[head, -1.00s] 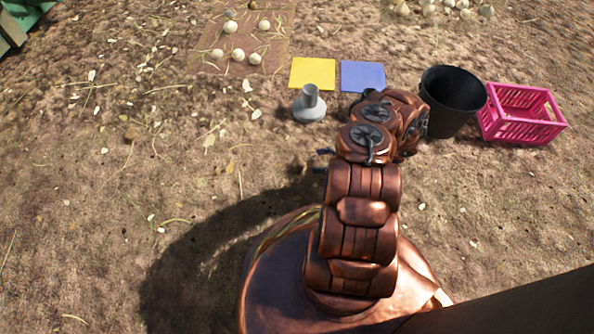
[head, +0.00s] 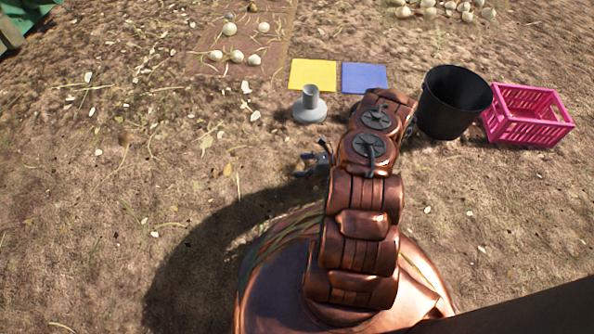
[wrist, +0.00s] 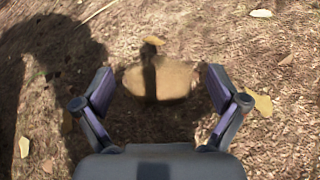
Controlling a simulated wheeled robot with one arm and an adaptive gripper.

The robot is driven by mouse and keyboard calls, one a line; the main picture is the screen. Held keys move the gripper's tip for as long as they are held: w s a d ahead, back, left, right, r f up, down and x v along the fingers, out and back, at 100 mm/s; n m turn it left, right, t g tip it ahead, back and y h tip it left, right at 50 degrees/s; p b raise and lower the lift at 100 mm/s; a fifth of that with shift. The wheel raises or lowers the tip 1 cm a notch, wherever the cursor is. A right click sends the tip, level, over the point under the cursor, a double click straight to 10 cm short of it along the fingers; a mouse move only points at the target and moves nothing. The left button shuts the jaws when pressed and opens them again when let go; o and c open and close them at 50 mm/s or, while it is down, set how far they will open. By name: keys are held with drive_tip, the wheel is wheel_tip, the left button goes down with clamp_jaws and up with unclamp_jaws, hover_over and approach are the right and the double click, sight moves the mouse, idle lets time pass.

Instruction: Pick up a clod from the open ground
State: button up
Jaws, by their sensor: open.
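A tan-brown lump, seemingly a clod (wrist: 178,80), lies on the ground between and just beyond my gripper's fingertips in the wrist view. A dark band, likely a shadow, crosses it. My gripper (wrist: 160,88) is open and empty, one finger on each side of the lump; I cannot tell whether they touch it. In the head view my gripper (head: 318,160) shows low over the soil, left of my arm. That lump cannot be made out there. Another small brown lump (head: 125,137) lies on open ground at the left.
A grey pedestal (head: 310,105) stands near my gripper, before a yellow square (head: 313,74) and a blue square (head: 364,77). A black bucket (head: 453,103) and pink crate (head: 528,115) stand right. Pale onions (head: 237,57) lie on a brown bed. The left ground is mostly clear.

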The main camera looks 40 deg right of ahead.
drive_tip(key=c, duration=1.4)
